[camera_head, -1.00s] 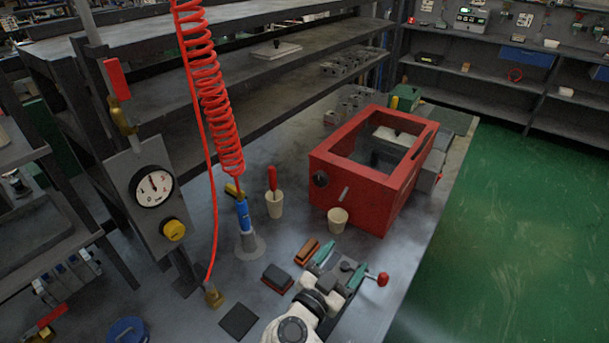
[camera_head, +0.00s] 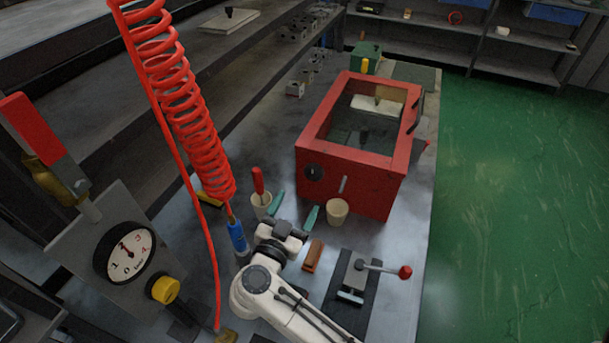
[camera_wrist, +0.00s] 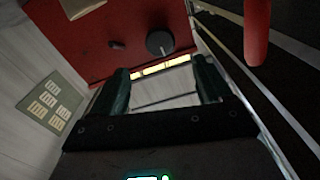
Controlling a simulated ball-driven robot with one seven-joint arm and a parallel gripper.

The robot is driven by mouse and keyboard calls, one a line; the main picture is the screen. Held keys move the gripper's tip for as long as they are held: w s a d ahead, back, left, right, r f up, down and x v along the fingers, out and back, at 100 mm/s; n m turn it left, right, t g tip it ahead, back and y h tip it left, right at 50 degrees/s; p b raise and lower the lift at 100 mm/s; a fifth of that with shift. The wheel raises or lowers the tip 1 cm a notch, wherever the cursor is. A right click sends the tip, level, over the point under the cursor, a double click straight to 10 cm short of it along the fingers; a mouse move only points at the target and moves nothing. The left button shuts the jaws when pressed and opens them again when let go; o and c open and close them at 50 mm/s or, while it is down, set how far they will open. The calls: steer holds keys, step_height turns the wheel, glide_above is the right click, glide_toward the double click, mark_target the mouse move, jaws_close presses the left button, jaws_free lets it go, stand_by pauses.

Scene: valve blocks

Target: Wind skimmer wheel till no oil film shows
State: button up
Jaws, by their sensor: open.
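A red open-topped box (camera_head: 365,190) stands on the bench. A round black knob or wheel (camera_head: 313,173) is on its front face, with a thin grey lever (camera_head: 343,184) to its right. Inside the box is a dark surface (camera_head: 362,140); I cannot tell whether it bears an oil film. My gripper (camera_head: 294,210) has green fingers, spread open and empty, in front of the box and below the wheel, apart from it. In the wrist view the black wheel (camera_wrist: 160,42) on the red face shows just beyond the open gripper (camera_wrist: 160,66).
A cream cup (camera_head: 337,211) stands close right of my gripper. A cup with a red-handled tool (camera_head: 259,190) is close left. A clamp with a red-knobbed lever (camera_head: 404,272) is at right front. A red coiled hose (camera_head: 185,110) hangs at left, near a pressure gauge (camera_head: 124,252).

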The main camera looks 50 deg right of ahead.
mark_target(312, 175)
steer(key=p+x, duration=0.1)
steer(key=x, duration=0.8)
steer(key=shift+d, duration=0.2)
steer(key=shift+c, duration=0.4)
steer(key=c, duration=0.9)
steer(key=shift+c, duration=0.2)
steer(key=shift+m, duration=0.4)
